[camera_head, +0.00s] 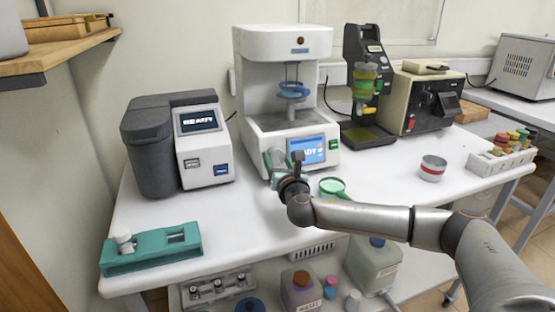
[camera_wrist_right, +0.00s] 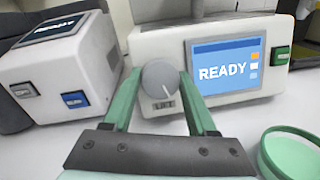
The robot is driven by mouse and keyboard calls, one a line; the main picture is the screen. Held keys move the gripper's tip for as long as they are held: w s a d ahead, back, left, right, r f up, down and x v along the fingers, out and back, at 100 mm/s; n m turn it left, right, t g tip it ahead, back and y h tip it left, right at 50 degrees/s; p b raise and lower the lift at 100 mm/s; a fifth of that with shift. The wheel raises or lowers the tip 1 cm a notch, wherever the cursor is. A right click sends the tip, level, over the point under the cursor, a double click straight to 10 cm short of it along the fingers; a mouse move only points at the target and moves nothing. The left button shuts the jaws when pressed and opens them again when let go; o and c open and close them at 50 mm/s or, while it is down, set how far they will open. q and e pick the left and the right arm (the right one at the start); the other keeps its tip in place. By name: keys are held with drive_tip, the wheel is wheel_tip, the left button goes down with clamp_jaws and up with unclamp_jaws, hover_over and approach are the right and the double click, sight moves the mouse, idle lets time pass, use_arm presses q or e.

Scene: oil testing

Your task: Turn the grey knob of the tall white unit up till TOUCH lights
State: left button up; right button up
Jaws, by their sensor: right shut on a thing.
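The tall white unit (camera_head: 283,42) stands at the back middle of the white table. Its blue screen (camera_head: 307,150) reads READY, also in the right wrist view (camera_wrist_right: 225,72); I see no lit TOUCH there. The grey knob (camera_wrist_right: 160,79) is on the unit's lower front, left of the screen, above a label reading LIFT. My left gripper is not in view.
A grey-and-white device (camera_head: 205,150) stands left of the unit. A green-rimmed dish (camera_head: 333,187) lies just right of my gripper. A black stand (camera_head: 367,135) and a beige device (camera_head: 425,95) are to the right. A red-banded tin (camera_head: 432,168) sits farther right.

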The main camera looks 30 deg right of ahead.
drive_tip(key=shift+f, duration=0.1)
drive_tip(key=o, duration=1.4)
drive_tip(key=shift+c, duration=0.2)
drive_tip(key=shift+s, duration=0.1)
drive_tip(key=v, duration=1.2)
drive_tip(key=shift+s+a, duration=0.1)
drive_tip(key=shift+s, duration=0.1)
